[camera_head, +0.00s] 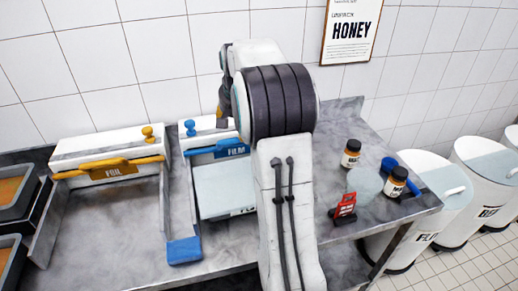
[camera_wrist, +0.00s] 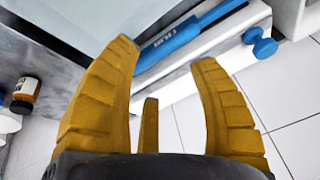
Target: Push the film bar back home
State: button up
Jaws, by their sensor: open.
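The blue film bar (camera_head: 205,151) lies across the back of the film station, along the front of its white housing (camera_head: 207,135). Its FILM label faces forward. In the wrist view the bar (camera_wrist: 185,38) runs slanted just beyond my gripper's fingertips. My gripper (camera_wrist: 163,56) has its yellow fingers spread, with nothing held between them. I cannot tell whether a finger touches the bar. In the head view my arm hides the bar's right end and most of the gripper. A blue knob (camera_wrist: 262,45) sits on the white housing; it also shows in the head view (camera_head: 190,127).
The foil station (camera_head: 110,147) with a yellow bar stands to the left. A blue pad (camera_head: 184,250) ends the film station's left rail. Small bottles (camera_head: 351,153) and a red card holder (camera_head: 344,207) stand right. White bins (camera_head: 428,190) stand beyond the counter.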

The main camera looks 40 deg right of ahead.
notch_tip(320, 180, down, 9)
jog(key=s+m+g+p, duration=0.1)
jog(key=m+p, duration=0.3)
jog(key=m, duration=1)
jog(key=shift+s+a+r+g+y+p, duration=0.2)
jog(key=shift+s+a+g+y+p, duration=0.15)
jog(key=shift+s, duration=0.35)
jog(key=shift+d, duration=0.1)
grip_shut()
